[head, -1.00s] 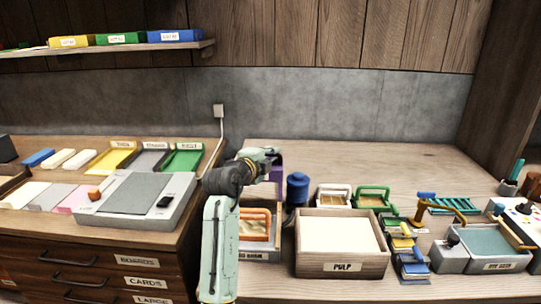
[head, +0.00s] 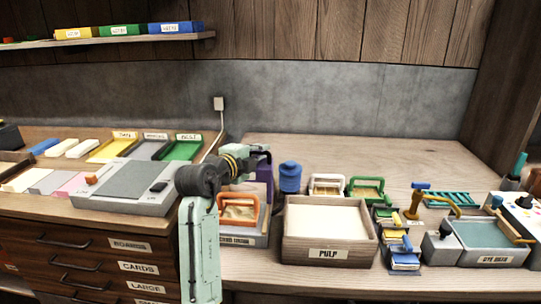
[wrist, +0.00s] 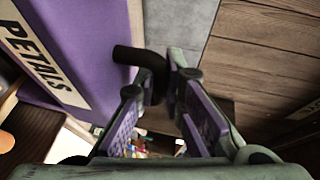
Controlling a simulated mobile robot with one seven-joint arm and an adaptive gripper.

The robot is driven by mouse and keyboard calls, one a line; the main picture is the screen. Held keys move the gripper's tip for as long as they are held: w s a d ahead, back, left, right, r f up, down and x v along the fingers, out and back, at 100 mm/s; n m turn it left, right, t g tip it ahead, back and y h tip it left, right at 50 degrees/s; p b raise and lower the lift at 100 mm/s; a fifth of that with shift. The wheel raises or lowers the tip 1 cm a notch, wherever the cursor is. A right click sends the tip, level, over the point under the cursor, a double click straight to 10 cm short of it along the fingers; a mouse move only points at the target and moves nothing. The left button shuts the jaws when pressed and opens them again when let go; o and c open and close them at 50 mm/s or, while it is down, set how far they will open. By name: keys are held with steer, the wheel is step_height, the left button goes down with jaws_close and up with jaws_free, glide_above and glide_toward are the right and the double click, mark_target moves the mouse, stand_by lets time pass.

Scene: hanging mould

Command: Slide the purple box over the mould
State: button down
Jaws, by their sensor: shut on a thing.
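The purple box (head: 265,178) stands behind the orange-handled mould (head: 239,211), partly hidden by my arm in the head view. In the wrist view the purple box (wrist: 85,35) is large at the left, with a "PETALS" label and a black handle (wrist: 138,57). My gripper (wrist: 163,82) is shut on this handle; in the head view my gripper (head: 264,153) is at the top of the box. The orange-handled mould holds a sandy-coloured layer and stands in a grey tray (head: 243,240) in front of the box. I cannot tell whether the box overlaps the mould.
A blue jar (head: 290,178) stands close right of the box. A wooden pulp vat (head: 330,252) stands right of the mould's tray. White (head: 325,180) and green (head: 350,186) framed moulds are behind the vat. The bench's back right is clear.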

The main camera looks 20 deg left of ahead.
steer(key=s, duration=0.2)
steer(key=s+d+b, duration=0.1)
steer(key=s, duration=0.2)
steer(key=s+d+b, duration=0.1)
steer(key=s, duration=0.1)
steer(key=shift+s+f, duration=0.15)
steer(key=shift+s, duration=0.05)
steer(key=c, duration=1.9)
jaws_free()
steer(key=shift+s, duration=0.1)
steer(key=shift+c, duration=0.2)
steer(key=v, duration=1.2)
